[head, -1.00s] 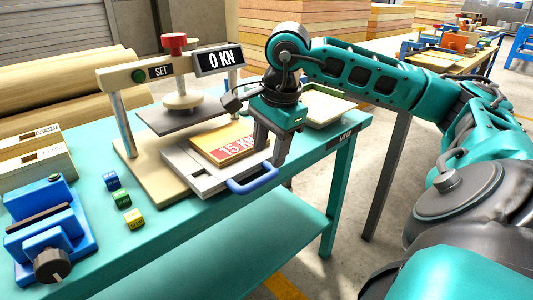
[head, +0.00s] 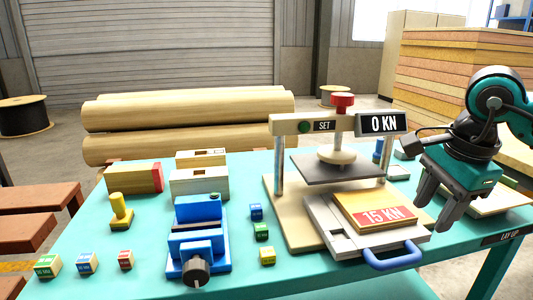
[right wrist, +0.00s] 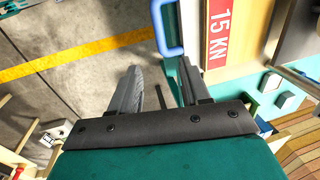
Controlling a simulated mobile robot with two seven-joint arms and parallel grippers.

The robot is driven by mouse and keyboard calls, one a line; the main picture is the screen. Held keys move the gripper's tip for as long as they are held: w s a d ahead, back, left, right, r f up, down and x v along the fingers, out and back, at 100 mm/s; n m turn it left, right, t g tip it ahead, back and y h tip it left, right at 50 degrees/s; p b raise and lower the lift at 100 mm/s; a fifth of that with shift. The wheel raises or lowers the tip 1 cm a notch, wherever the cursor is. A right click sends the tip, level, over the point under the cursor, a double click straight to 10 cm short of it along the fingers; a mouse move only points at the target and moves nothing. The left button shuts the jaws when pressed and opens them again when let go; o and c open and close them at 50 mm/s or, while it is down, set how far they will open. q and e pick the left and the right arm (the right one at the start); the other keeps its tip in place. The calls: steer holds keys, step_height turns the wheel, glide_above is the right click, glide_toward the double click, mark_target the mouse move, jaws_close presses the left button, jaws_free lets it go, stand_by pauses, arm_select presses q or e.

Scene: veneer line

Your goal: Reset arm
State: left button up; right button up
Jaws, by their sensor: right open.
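My right gripper (head: 442,212) is open and empty, above the right part of the teal table. It points down, just right of the press tray. Its two fingers (right wrist: 162,88) show apart in the right wrist view, with nothing between them. The press (head: 340,122) has a red knob and a "0 KN" display. Its pulled-out grey tray (head: 322,217) carries a wooden block with a red "15 KN" label (head: 384,216). The tray's blue handle (head: 392,258) is close to my gripper but apart from it; it also shows in the right wrist view (right wrist: 167,50). My left gripper is not in view.
A blue vise (head: 197,240) stands on the teal table (head: 150,262), with small coloured cubes (head: 262,231) and a yellow stamp-like piece (head: 121,212) around it. A shallow tray (head: 490,203) lies right of my gripper. Large wooden rolls (head: 190,115) lie behind the table.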

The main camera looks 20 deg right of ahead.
steer(key=w+a+m+t+y+p, duration=0.25)
steer(key=a+m+y, duration=0.55)
steer(key=a, duration=0.5)
steer(key=w+a+m+t+y+p, duration=0.1)
steer(key=a+m+y+p, duration=0.35)
steer(key=a+y, duration=0.75)
steer(key=w+d+f+m+t+h+p, duration=0.15)
steer(key=f+m+t+h, duration=0.35)
steer(key=m, duration=0.7)
steer(key=w+d+f+m+t+h+p, duration=0.1)
steer(key=w+d+f+m+t+h, duration=0.1)
steer(key=m+t+h, duration=0.65)
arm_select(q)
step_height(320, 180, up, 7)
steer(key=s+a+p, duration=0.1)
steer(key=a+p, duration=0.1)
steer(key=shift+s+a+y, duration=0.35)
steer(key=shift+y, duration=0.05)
arm_select(e)
steer(key=s+f+m+g+h, duration=0.2)
steer(key=s+f+m+g, duration=0.2)
steer(key=s+f+m, duration=0.2)
steer(key=s+f+m+g+h, duration=0.2)
steer(key=s+f+m+g, duration=0.2)
steer(key=f+m, duration=0.7)
steer(key=shift+s+d+f, duration=0.25)
steer(key=shift+s+f, duration=0.45)
steer(key=shift+s, duration=0.3)
